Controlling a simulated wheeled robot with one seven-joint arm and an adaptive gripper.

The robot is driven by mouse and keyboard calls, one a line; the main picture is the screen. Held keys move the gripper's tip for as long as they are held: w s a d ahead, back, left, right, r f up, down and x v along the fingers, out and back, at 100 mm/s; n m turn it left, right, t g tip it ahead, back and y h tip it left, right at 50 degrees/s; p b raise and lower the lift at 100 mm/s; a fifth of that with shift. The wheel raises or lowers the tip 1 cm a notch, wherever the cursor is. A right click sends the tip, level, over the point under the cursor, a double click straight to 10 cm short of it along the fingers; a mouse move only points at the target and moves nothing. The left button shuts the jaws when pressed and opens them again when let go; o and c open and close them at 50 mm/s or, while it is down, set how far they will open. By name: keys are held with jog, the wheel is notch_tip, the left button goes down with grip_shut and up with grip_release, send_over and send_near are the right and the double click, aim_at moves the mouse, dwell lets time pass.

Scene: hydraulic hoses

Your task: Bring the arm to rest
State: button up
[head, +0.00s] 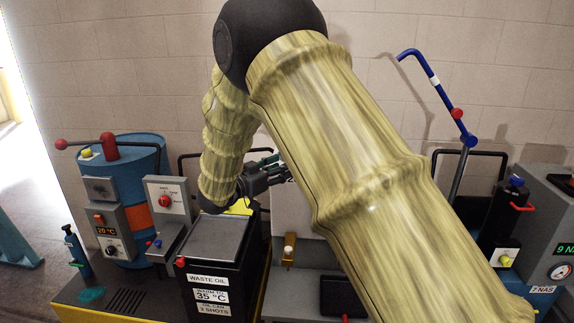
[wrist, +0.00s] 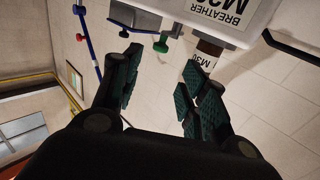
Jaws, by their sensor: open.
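My arm, in a yellowish ribbed sleeve, crosses the middle of the head view and bends down at the left. My gripper (head: 275,168) is partly seen beyond it, above and right of the waste oil box (head: 215,240). In the wrist view my gripper (wrist: 162,85) has its two dark green fingers spread apart, with nothing held between them. A white box labelled BREATHER (wrist: 225,15) is beyond the fingertips, upside down in the picture. A small brown and white part labelled M30 (wrist: 207,50) shows beside the right finger; whether they touch cannot be told.
A blue drum (head: 145,190) with a control box stands at the left. A blue lever (head: 430,75) rises at the right, near a grey unit with a gauge (head: 561,271). A brown-topped fitting (head: 288,250) stands on the bench. The block wall (head: 130,60) behind is bare.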

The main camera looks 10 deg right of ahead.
jog(key=shift+s+a, duration=0.1)
jog(key=shift+a, duration=0.05)
jog(key=shift+f, duration=0.1)
jog(key=s+d+f+n+t+y, duration=0.1)
jog(key=s+d+f+n+y, duration=0.15)
jog(key=f, duration=0.85)
jog(key=s+d+f+n+y, duration=0.2)
jog(key=d+f+n+y, duration=0.15)
jog(key=f, duration=0.65)
jog(key=s+d+f+n+g+y, duration=0.1)
jog(key=s+d+f+y, duration=0.1)
jog(key=s+f, duration=0.5)
jog(key=s+d+f+n+g+y, duration=0.1)
jog(key=s+f, duration=0.4)
jog(key=f, duration=0.4)
jog(key=s+d+f+n+g+y, duration=0.1)
jog(key=s+f+g+y, duration=0.1)
jog(key=s+f, duration=0.6)
jog(key=s+f+n+g+y, duration=0.1)
jog(key=s+f+g+y, duration=0.2)
jog(key=s, duration=0.9)
jog(key=s+f+g, duration=0.2)
jog(key=s+g, duration=0.2)
jog(key=s, duration=1.6)
jog(key=shift+d+f+g+y, duration=0.2)
jog(key=shift+f+g+y, duration=0.1)
jog(key=shift+f+y, duration=0.1)
